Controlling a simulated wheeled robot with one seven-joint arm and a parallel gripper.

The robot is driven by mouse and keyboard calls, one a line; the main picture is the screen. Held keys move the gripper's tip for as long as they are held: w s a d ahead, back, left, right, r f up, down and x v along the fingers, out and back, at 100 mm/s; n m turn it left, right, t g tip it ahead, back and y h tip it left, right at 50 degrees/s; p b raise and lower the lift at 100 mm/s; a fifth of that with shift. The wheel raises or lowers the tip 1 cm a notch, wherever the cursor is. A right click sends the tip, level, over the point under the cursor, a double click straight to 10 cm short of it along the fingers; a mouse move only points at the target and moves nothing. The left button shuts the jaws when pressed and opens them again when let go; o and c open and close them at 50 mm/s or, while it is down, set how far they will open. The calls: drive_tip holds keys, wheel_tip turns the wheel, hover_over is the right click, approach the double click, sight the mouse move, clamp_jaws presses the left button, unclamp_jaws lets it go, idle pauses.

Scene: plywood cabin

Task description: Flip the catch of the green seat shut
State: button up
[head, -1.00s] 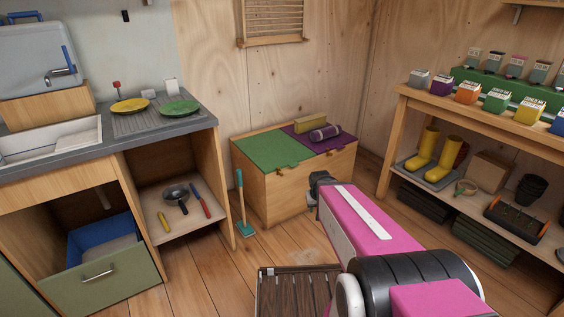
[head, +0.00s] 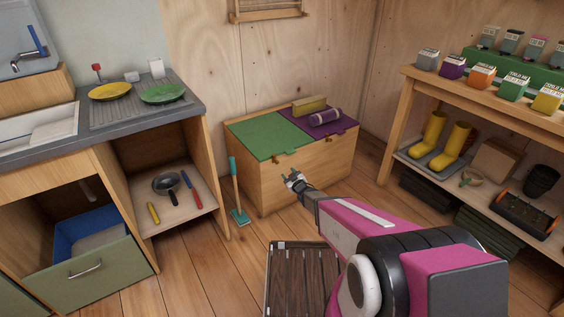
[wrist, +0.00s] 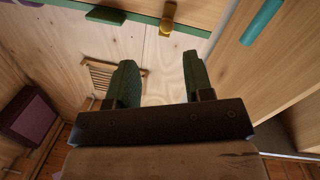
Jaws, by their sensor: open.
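The green seat (head: 262,137) is the left lid of a wooden bench box, lying flat. Its small brass catch (head: 278,157) is at the front edge; it also shows in the wrist view (wrist: 167,18) at the top, by the green edge. I cannot tell clearly which way the catch is turned. My gripper (head: 292,178) is in front of the box, a little below and right of the catch. In the wrist view its two green fingers (wrist: 160,68) are apart with nothing between them, and the catch lies beyond them, not touched.
The purple seat (head: 338,124) on the right bears a yellow block (head: 309,104) and a purple roll (head: 325,116). A teal-handled brush (head: 235,190) leans left of the box. A dark slatted crate (head: 300,280) stands on the floor in front. Shelves (head: 480,100) stand right.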

sight(278, 163)
drive_tip(key=shift+n+y, duration=0.3)
drive_tip(key=shift+y, duration=0.1)
drive_tip(key=x, duration=1.1)
drive_tip(key=shift+a+f, duration=0.1)
drive_tip(key=shift+a, duration=0.15)
